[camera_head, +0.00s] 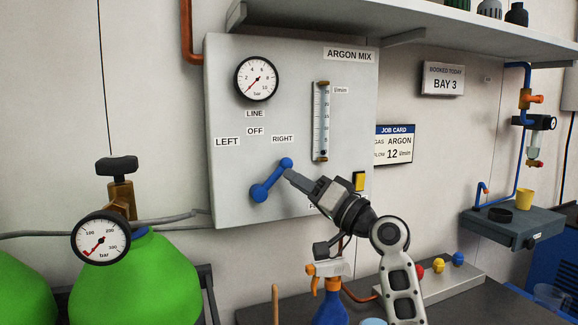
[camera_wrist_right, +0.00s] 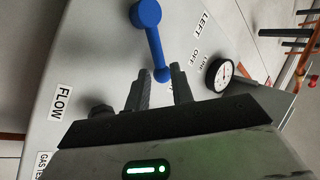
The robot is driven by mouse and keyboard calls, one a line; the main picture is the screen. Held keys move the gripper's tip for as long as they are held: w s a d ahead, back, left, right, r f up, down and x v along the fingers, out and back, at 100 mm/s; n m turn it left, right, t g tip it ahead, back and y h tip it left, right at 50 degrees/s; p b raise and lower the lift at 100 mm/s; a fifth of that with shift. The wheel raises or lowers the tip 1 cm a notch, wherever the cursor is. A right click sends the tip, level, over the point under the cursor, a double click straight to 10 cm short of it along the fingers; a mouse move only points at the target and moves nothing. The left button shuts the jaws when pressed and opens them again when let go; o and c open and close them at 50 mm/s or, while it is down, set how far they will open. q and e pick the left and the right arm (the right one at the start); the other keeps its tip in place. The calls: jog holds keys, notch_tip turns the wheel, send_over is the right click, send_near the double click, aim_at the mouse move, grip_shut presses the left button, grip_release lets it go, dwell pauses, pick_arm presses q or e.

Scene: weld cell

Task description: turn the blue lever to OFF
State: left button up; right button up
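The blue lever (camera_head: 272,180) is on the grey ARGON MIX panel (camera_head: 230,75). Its thick round end is at lower left and its thin end points up and right, toward the RIGHT label (camera_head: 282,139). The OFF label (camera_head: 255,131) is above the thick end, and the LEFT label (camera_head: 227,142) is to its left. My right gripper (camera_head: 289,175) is at the lever's thin end. In the right wrist view, the blue lever (camera_wrist_right: 154,45) has its thin end between the parted fingertips of my right gripper (camera_wrist_right: 161,72); contact cannot be told. My left gripper is out of view.
A round line gauge (camera_head: 256,79) and a flow tube (camera_head: 320,120) are on the panel above the lever. A shelf (camera_head: 400,25) overhangs the panel. A gas bottle (camera_head: 135,280) with a gauge stands at lower left. A spray bottle (camera_head: 330,300) stands below my right arm.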

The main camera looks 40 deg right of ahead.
aim_at(272, 179)
jog(key=x, duration=0.3)
jog(key=shift+p, duration=0.3)
grip_shut()
jog(key=shift+w, duration=0.1)
